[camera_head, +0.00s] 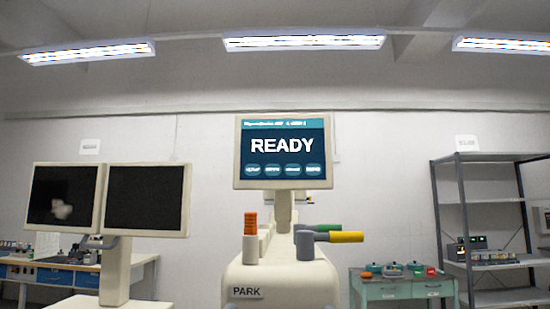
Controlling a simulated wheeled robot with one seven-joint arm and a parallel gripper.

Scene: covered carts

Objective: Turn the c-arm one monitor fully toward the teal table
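A monitor (283,151) with a blue screen reading "READY" stands on a short post above a cream cart (280,280) labelled "PARK". Its screen faces me nearly square on. The pictures do not show a label telling whether this is the c-arm one monitor. A teal table (402,290) stands at the lower right, behind and to the right of the cart, with several small coloured items on top. My gripper is not in view.
An orange-topped post (250,235) and grey holders with a green handle (320,228) and a yellow handle (345,237) rise from the cart. Twin dark monitors (145,199) stand at left before a blue bench (50,276). A grey shelf rack (490,267) stands at right.

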